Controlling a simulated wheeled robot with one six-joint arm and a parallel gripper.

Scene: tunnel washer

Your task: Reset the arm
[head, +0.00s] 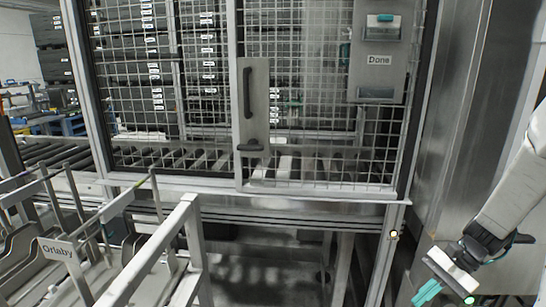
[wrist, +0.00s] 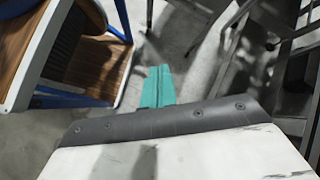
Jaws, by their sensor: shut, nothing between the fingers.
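My gripper (head: 428,292) is at the lower right of the head view, at the end of my arm, pointing down and to the left. Its teal fingers are together with nothing between them. In the wrist view the teal fingers (wrist: 157,86) show closed at the centre, over the grey floor. The gripper touches nothing that I can see.
A mesh guard door (head: 318,100) with a black handle (head: 247,92) stands ahead. A "Done" panel (head: 379,61) hangs on it. A metal rack with an "Orlaby" label (head: 58,252) is at lower left. A wooden-topped, blue-framed unit (wrist: 88,68) shows in the wrist view.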

